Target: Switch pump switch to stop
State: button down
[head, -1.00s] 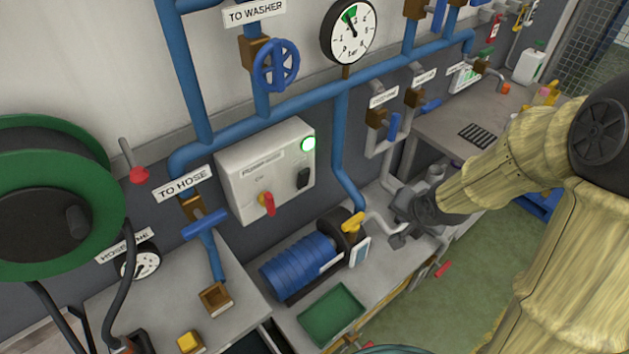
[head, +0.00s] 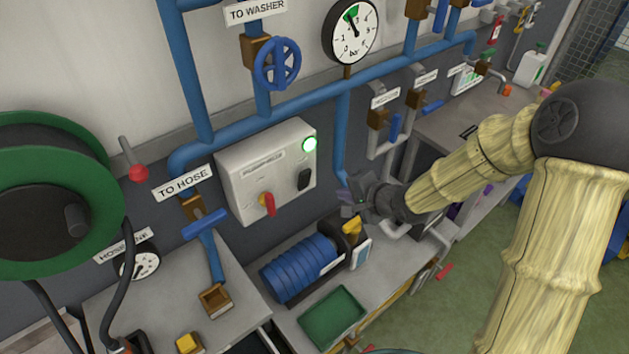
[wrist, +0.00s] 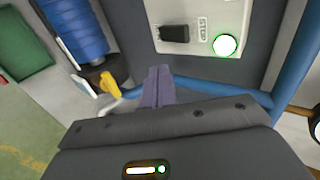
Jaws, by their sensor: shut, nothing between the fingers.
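The grey pump control box (head: 240,185) is on the wall, with a red rotary switch (head: 267,203), a black switch (head: 305,180) and a lit green lamp (head: 310,144). In the wrist view the black switch (wrist: 174,34) shows near a STOP label (wrist: 202,29) and the lit lamp (wrist: 225,45). The red switch is outside the wrist view. My gripper (head: 352,196) is just right of and below the box, apart from it. In the wrist view its fingers (wrist: 158,75) are together and empty, pointing toward the black switch with a gap.
A blue vertical pipe (head: 341,135) runs right of the box, close to my gripper. Below are a blue ribbed pump motor (head: 295,268), a yellow handle (head: 353,226) and a green tray (head: 332,317). The TO HOSE valve (head: 204,224) is at the left. Space before the box is clear.

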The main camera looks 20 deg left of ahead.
aim_at(307, 179)
jog(key=p+x, duration=0.1)
jog(key=x, duration=0.3)
jog(key=a+r+p+x, duration=0.1)
jog(key=x, duration=0.3)
jog(key=w+r+p+x, duration=0.1)
jog(key=x, duration=0.3)
jog(key=shift+a+r, duration=0.1)
jog(key=shift+w+a+p, duration=0.3)
jog(key=shift+a, duration=0.1)
